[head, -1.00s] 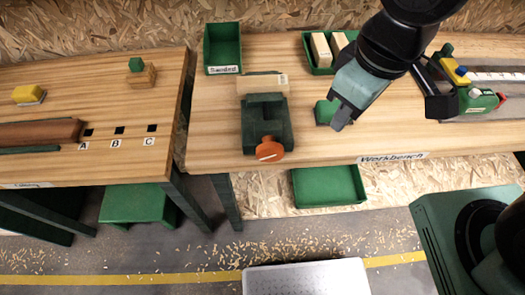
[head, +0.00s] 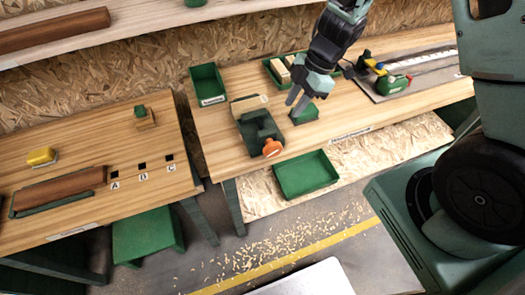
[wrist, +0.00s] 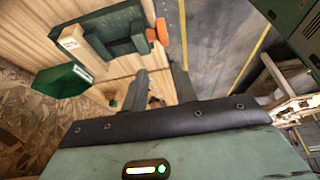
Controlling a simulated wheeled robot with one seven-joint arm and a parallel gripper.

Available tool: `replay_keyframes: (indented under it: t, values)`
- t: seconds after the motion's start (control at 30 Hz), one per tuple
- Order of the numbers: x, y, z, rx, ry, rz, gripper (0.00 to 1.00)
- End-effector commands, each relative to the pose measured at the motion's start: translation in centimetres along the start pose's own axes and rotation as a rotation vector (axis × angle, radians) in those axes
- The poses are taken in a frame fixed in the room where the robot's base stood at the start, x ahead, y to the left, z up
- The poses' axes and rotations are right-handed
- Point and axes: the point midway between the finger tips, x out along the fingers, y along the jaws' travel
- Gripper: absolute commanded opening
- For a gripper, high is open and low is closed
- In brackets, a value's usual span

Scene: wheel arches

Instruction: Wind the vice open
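The vice (head: 246,129) is a dark green block on the workbench, with an orange handle (head: 272,148) at its front end. A pale wooden board (head: 246,104) is at the vice's back end. In the wrist view the vice (wrist: 122,33) is at the top, with its orange handle (wrist: 163,31) at its right side. My gripper (head: 296,101) is above the bench, right of the vice and apart from the handle. Its two fingers are spread with nothing seen between them; the gap also shows in the wrist view (wrist: 160,88).
A green bin (head: 207,85) stands behind the vice, and a tray with pale blocks (head: 277,72) is at the back. A green tray (head: 305,174) is below the bench front. A second table (head: 85,212) is at left.

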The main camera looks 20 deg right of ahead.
Motion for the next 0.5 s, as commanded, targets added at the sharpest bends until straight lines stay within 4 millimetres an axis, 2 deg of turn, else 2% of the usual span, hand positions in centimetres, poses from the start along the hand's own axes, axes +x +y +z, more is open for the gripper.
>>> replay_keyframes:
  t: [0.17, 0.27, 0.5]
  values:
    - [0.9, -0.4, 0.4, -0.007, 0.001, -0.024, 0.28]
    - [2.4, -0.5, 0.4, -0.007, 0.001, -0.025, 0.28]
    - [7.4, -0.5, 0.5, -0.007, 0.002, -0.023, 0.28]
